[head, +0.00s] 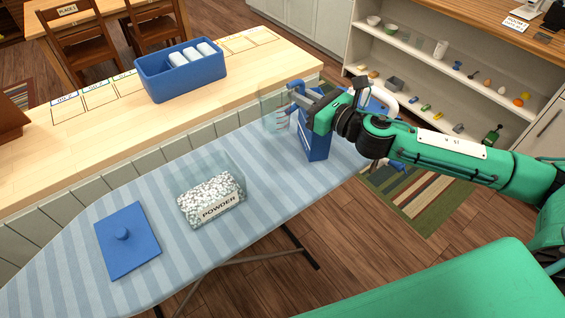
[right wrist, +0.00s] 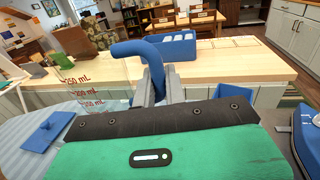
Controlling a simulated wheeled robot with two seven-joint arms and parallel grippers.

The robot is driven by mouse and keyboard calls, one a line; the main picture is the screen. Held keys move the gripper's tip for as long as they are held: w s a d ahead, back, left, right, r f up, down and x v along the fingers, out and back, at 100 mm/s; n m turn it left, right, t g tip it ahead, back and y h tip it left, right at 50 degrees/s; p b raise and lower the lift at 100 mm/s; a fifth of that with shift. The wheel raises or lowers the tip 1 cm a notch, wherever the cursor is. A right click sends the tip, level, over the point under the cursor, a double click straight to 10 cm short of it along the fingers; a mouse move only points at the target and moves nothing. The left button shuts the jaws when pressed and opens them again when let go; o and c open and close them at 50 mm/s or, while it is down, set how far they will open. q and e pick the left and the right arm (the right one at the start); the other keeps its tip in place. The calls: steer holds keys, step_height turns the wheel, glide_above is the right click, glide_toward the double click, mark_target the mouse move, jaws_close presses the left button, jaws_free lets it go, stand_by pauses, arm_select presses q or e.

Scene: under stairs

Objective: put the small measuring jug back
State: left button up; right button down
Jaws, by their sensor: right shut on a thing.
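The small measuring jug (head: 273,108) is clear, with red marks and a blue handle. In the right wrist view its blue handle (right wrist: 136,49) is between the fingers of my right gripper (right wrist: 153,88), and its clear wall with red mL marks is to the left. In the head view my right gripper (head: 297,94) is shut on it, with the jug near the counter's front edge, above the far side of the ironing board. I cannot tell its exact height or see contents. My left gripper is not in view.
The striped ironing board (head: 150,210) holds a clear powder box (head: 210,195), a blue lid (head: 127,240) and a blue container (head: 314,143) below my gripper. The wooden counter (head: 110,125) holds a blue bin (head: 180,75) and labelled outlines. Shelves (head: 440,75) stand at right.

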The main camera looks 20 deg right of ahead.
step_height(320, 180, down, 15)
steer(key=b, duration=0.3)
steer(key=shift+r, duration=0.1)
steer(key=shift+f, duration=0.35)
steer(key=shift+s+f, duration=0.1)
steer(key=shift+f, duration=0.3)
step_height(320, 180, down, 2)
steer(key=shift+f+b, duration=0.15)
steer(key=shift+b, duration=0.5)
steer(key=shift+f, duration=0.35)
steer(key=shift+r, duration=0.1)
steer(key=c, duration=1.7)
jaws_free()
steer(key=shift+c, duration=0.2)
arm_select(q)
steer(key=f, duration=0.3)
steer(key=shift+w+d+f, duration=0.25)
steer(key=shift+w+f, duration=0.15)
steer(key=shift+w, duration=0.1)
